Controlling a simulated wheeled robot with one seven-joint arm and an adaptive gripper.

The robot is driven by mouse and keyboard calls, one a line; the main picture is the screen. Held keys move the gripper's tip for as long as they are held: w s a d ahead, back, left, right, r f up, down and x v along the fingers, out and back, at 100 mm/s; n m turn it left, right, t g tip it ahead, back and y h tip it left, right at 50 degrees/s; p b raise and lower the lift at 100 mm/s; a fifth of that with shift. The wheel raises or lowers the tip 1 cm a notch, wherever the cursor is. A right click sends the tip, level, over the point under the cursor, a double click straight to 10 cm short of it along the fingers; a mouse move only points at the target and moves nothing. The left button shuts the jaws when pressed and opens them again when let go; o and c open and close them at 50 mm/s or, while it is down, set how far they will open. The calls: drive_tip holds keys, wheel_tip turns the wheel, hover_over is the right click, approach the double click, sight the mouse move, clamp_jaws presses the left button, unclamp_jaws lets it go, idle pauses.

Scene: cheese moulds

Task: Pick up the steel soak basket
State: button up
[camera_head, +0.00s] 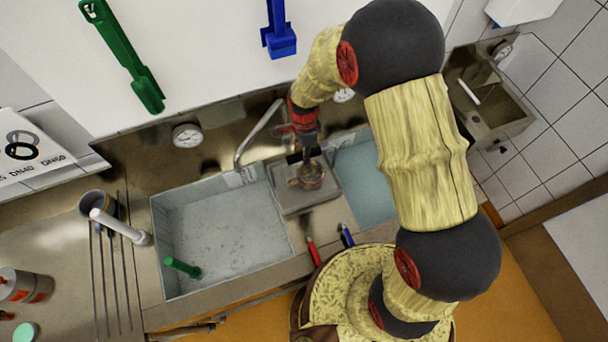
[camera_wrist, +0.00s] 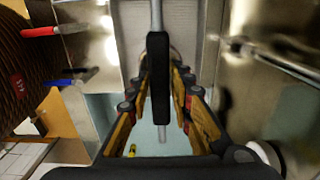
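The steel soak basket (camera_head: 309,176) is small and round. In the head view it is at the steel drain tray between the two basins, and I cannot tell whether it rests there or hangs just above. Its black grip (camera_wrist: 158,75) on a steel rod runs up and down the middle of the wrist view. My gripper (camera_wrist: 160,80) reaches down from above, with its fingers close on either side of this grip and apparently shut on it. In the head view my gripper (camera_head: 304,143) is over the basket. The basket's bowl is mostly hidden in the wrist view.
The steel tray (camera_head: 292,203) lies between a large basin of pale liquid (camera_head: 225,225) and a blue-green basin (camera_head: 365,190). A curved tap (camera_head: 258,132) stands close on the left. Red (camera_head: 313,250) and blue (camera_head: 346,234) handles lie at the front edge.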

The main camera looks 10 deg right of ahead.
clamp_jaws()
drive_tip(key=shift+r, duration=0.15)
idle(0.6)
